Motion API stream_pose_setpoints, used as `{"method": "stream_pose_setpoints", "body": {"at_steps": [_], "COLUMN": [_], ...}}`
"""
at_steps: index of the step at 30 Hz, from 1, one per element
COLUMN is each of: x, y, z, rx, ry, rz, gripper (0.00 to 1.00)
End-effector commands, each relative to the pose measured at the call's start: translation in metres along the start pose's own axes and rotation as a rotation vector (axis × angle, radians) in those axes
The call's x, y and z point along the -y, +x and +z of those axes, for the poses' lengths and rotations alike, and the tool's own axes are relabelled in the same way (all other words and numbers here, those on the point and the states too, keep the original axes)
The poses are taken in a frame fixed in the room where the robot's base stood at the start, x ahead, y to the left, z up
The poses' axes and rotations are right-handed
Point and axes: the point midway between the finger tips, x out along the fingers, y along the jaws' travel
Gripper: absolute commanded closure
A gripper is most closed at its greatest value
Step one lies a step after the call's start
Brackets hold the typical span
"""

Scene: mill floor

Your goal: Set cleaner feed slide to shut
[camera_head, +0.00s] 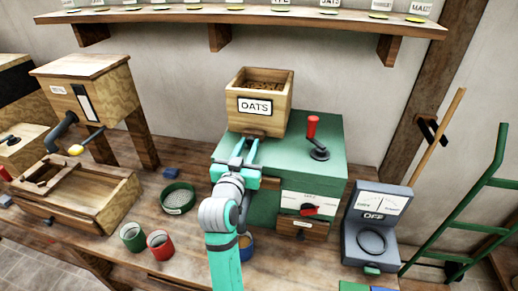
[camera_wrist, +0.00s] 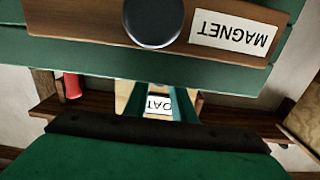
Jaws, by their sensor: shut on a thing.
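The green cleaner (camera_head: 328,150) stands on the bench with a wooden hopper labelled OATS (camera_head: 255,106) on top. The feed slide (camera_head: 257,133) shows as a small dark wooden piece at the foot of the hopper's front. My gripper (camera_head: 247,147) reaches in from the front, fingers at this slide. It is shut on what appears to be the slide's tab, mostly hidden between the fingers. In the wrist view the OATS label (camera_wrist: 160,103) appears upside down between my fingers. How far the slide stands out cannot be told.
A drawer labelled MAGNET (camera_wrist: 228,28) with a dark round knob is close to the wrist. A red-handled lever (camera_head: 313,128) stands on the cleaner, and a red knob (camera_head: 309,210) on its front panel. A grey meter (camera_head: 377,220) reading OFF is at right; cups (camera_head: 160,244) are at left.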

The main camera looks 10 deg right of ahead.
Motion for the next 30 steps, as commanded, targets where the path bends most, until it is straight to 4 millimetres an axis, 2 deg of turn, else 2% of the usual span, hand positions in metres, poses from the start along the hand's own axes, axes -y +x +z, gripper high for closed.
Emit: {"method": "stream_pose_setpoints", "body": {"at_steps": [9,10,12,23,26,30], "x": [0.001,0.001,0.002,0.003,0.003,0.002], "y": [0.003,0.003,0.002,-0.003,-0.014,-0.039], "z": [-0.002,-0.002,-0.002,-0.001,0.000,0.000], "rx": [-0.003,-0.004,-0.004,-0.002,-0.002,-0.002], "ry": [0.001,0.001,0.001,0.001,0.000,-0.001], "rz": [-0.002,-0.002,-0.003,-0.004,-0.005,-0.005], "gripper": [1.00,0.72,0.60,0.60,0.60,0.60]}}
